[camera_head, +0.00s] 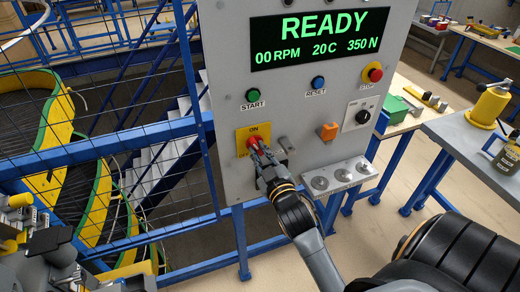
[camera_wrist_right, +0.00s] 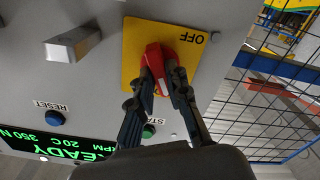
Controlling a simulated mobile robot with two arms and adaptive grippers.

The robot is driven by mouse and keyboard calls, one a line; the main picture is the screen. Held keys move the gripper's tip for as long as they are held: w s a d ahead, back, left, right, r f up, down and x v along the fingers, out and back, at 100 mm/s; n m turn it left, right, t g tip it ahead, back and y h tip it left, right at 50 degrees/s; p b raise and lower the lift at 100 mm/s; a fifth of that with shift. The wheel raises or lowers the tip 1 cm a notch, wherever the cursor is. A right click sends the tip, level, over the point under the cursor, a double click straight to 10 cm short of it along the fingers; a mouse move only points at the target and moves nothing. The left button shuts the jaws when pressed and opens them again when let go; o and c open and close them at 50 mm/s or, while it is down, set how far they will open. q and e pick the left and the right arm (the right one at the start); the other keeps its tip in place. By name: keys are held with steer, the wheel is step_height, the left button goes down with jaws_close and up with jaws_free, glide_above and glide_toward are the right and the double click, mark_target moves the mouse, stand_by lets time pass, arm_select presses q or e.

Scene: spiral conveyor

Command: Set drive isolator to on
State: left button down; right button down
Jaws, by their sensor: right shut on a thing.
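The drive isolator is a yellow plate (camera_head: 241,136) with a red knob (camera_head: 254,141) on the lower left of the grey control panel. ON is printed at the plate's top, and OFF at its left is partly covered. My right gripper (camera_head: 258,149) is shut on the red knob. In the right wrist view, the picture is upside down; the two fingers (camera_wrist_right: 163,82) pinch the red knob (camera_wrist_right: 153,58) from both sides, and OFF shows on the yellow plate (camera_wrist_right: 135,45). Which mark the knob points at is unclear.
The panel display (camera_head: 320,38) reads READY, 00 RPM, 20 C, 350 N. A green START button (camera_head: 252,95), blue RESET button (camera_head: 318,82) and red STOP button (camera_head: 375,73) sit above. An orange switch (camera_head: 329,131) is to the right. A blue mesh fence (camera_head: 120,140) stands left.

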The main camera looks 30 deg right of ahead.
steer(key=m+p, duration=0.2)
steer(key=m, duration=0.3)
steer(key=shift+m, duration=0.4)
steer(key=shift+f, duration=0.1)
steer(key=c, duration=1.3)
jaws_free()
steer(key=shift+s, duration=0.1)
steer(key=v, duration=0.7)
steer(key=shift+s+a, duration=0.1)
steer(key=shift+s, duration=0.05)
